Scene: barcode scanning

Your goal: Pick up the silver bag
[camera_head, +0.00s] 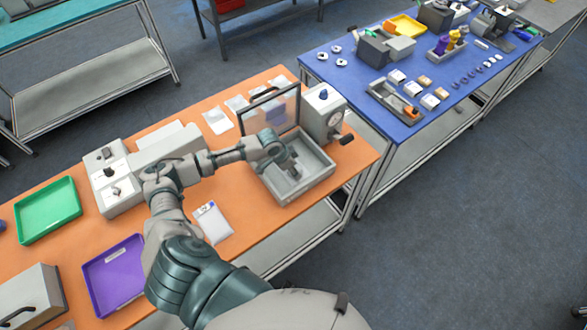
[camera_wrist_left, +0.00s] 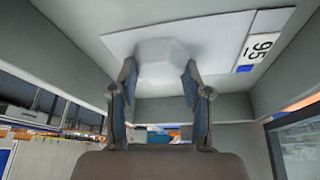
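A flat pale silver-grey bag (camera_wrist_left: 162,48) with a raised middle lies on the floor of an open grey box (camera_head: 312,180). A white label with dark print and a blue square (camera_wrist_left: 258,50) is at its right in the left wrist view. My left gripper (camera_head: 291,168) reaches down into the box; it also shows in the left wrist view (camera_wrist_left: 159,77). Its two fingers are apart, one on each side of the bag's raised part. I cannot tell whether they touch it. In the head view the gripper and arm largely hide the bag. My right gripper is not in view.
The box has a raised clear lid (camera_head: 271,108) behind and a dial unit (camera_head: 324,112) at its right. A white labelled packet (camera_head: 213,223) lies on the orange table (camera_head: 75,250). Green (camera_head: 48,212) and purple (camera_head: 113,270) trays stand left. Thin packets (camera_head: 217,121) lie behind.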

